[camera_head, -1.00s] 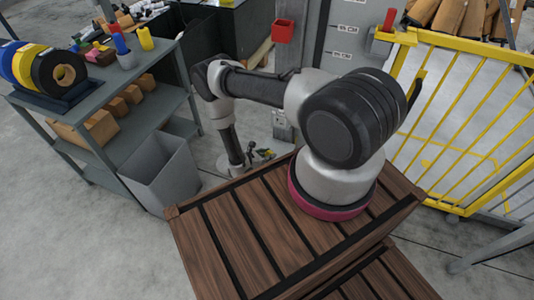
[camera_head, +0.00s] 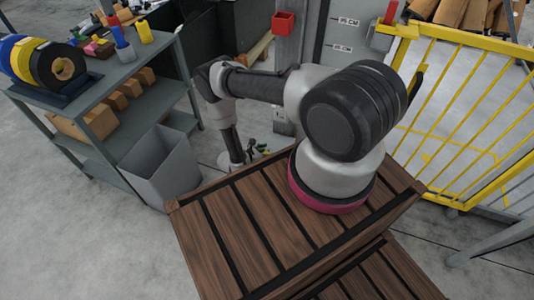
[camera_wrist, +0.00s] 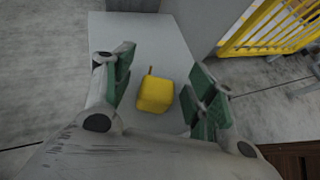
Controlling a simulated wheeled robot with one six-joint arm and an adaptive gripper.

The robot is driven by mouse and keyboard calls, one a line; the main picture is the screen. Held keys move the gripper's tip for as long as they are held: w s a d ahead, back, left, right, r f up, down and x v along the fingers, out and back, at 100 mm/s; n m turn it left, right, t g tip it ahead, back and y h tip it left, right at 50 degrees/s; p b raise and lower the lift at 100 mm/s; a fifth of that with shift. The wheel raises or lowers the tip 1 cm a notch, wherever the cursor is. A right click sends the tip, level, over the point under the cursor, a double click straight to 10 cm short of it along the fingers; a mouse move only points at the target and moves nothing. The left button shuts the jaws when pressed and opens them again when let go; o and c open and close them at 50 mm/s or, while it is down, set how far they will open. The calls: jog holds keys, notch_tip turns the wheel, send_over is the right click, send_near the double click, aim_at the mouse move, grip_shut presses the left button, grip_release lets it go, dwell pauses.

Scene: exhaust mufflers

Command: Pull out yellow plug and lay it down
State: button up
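The yellow plug (camera_wrist: 155,94) shows in the wrist view as a rounded yellow block with a small dark stub at its top. It lies between the fingers of my gripper (camera_wrist: 158,95), in front of a light grey panel (camera_wrist: 150,40). The fingers have green pads and stand apart on either side of the plug, with narrow gaps visible. I cannot tell whether the plug sits in a socket. In the head view my gripper (camera_head: 258,150) is small and partly hidden behind the wooden deck's edge, and the plug cannot be made out.
The slatted wooden deck (camera_head: 250,225) fills the foreground. A grey bin (camera_head: 160,172) and a shelf cart (camera_head: 115,75) with tape rolls stand at left. A grey post (camera_head: 300,45) with a red box (camera_head: 283,23) stands behind my arm. A yellow fence (camera_head: 460,110) is at right.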

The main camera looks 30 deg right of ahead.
jog(key=v, duration=1.2)
jog(key=s+d+r+m+g+h, duration=0.1)
jog(key=s+d+r+m+g, duration=0.1)
jog(key=s+d+r+g, duration=0.3)
jog(key=s+a+r+m+g+y, duration=0.15)
jog(key=r+m+y, duration=0.35)
jog(key=r, duration=1.4)
jog(key=s+a+r+m+g+y, duration=0.15)
jog(key=r+m, duration=0.55)
jog(key=r, duration=1.2)
jog(key=s+d+r+m+t+y, duration=0.2)
jog(key=s+r+t, duration=0.3)
jog(key=r, duration=0.7)
jog(key=s+d+r+m+t+y, duration=0.2)
jog(key=s+r+m+t+y, duration=0.2)
jog(key=s+r, duration=0.4)
notch_tip(320, 180, up, 4)
jog(key=shift+s+d+r+m+t, duration=0.1)
jog(key=shift+s+d+m+t, duration=0.1)
jog(key=shift+d+m+t, duration=0.15)
